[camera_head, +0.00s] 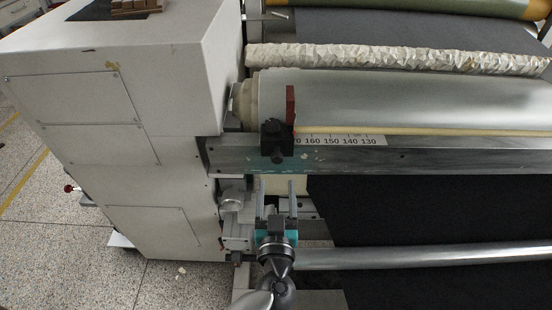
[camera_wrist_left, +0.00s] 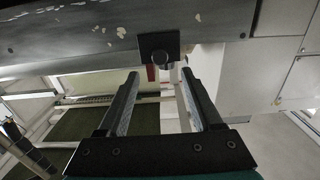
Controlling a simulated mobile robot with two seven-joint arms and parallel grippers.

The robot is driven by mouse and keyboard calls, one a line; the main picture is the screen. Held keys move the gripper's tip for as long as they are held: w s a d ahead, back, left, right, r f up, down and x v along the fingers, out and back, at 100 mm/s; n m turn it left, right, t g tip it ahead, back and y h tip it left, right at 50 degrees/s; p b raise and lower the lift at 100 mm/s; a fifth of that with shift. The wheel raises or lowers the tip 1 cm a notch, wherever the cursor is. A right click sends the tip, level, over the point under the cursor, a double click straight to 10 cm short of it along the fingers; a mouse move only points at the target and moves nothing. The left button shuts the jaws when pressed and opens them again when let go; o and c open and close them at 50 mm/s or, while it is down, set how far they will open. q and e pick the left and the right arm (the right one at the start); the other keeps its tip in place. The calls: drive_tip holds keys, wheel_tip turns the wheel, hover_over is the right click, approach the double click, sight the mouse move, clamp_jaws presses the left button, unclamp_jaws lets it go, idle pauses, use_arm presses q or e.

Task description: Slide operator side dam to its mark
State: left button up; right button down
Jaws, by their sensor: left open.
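The side dam is a dark red upright plate (camera_head: 290,105) with a black clamp block (camera_head: 274,144) sitting on the metal rail (camera_head: 430,160). It stands at the left end of a printed scale (camera_head: 340,140), covering part of its highest numbers. In the left wrist view the black block (camera_wrist_left: 159,41) hangs over the rail's edge, with a round knob (camera_wrist_left: 161,60) below it. My left gripper (camera_head: 276,187) is open and empty, just below the block in the head view. In the wrist view the knob lies beyond and between its fingertips (camera_wrist_left: 160,74), apparently untouched. My right gripper is not in view.
A large grey roller (camera_head: 400,98) lies behind the rail, with a crinkled pale roll (camera_head: 400,58) beyond. The white machine cabinet (camera_head: 110,95) stands at left. A silver bar (camera_head: 430,256) and dark sheet (camera_head: 430,210) are below the rail, right of my gripper.

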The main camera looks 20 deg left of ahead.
sight(277, 161)
use_arm(q)
drive_tip(key=b+x, duration=0.2)
drive_tip(key=x, duration=0.8)
clamp_jaws()
idle(0.4)
drive_tip(key=shift+f, duration=0.1)
idle(0.8)
